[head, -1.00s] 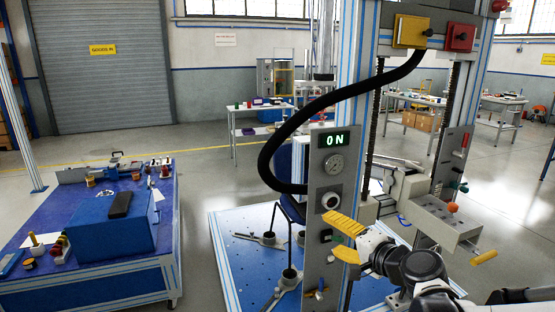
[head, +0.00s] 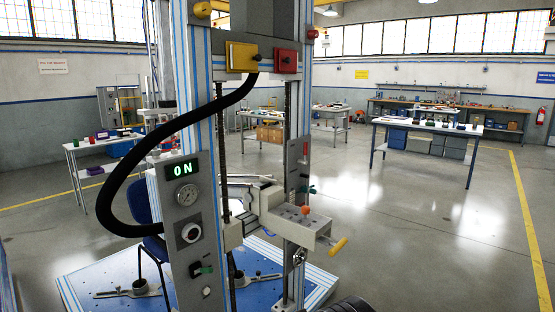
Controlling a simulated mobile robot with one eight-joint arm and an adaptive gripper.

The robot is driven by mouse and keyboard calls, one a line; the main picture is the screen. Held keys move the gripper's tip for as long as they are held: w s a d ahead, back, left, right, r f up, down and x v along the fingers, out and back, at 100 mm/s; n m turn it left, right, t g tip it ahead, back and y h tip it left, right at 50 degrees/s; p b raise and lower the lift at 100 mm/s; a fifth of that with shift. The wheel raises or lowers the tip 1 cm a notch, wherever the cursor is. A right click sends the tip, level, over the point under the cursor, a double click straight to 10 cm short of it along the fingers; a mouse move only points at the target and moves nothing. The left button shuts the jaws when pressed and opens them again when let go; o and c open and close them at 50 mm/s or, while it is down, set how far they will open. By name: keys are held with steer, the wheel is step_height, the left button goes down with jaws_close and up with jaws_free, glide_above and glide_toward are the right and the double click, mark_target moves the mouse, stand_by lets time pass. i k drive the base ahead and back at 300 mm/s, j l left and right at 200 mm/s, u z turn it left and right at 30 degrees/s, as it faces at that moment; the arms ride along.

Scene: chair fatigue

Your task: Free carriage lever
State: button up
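The test machine stands in the middle, with a left control panel (head: 188,225) and a right post panel (head: 300,170). The grey carriage block (head: 285,218) with holes in its top juts out at the right post. An orange knob (head: 305,210) shows at its top and a yellow handle (head: 339,246) sticks out at its front right. A red handle (head: 305,149) and a green lever (head: 308,190) sit on the right post panel. Which of these is the carriage lever I cannot tell. My gripper is out of view; only a dark part of mine shows at the bottom edge.
A thick black hose (head: 140,165) loops out left of the machine. A lit display (head: 182,170) reads ON. A blue base plate (head: 110,285) with metal fixtures lies below. A blue chair (head: 150,215) stands behind the panel. The floor (head: 430,255) at right is open.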

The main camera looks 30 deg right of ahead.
mark_target(305, 152)
steer(key=z, duration=0.8)
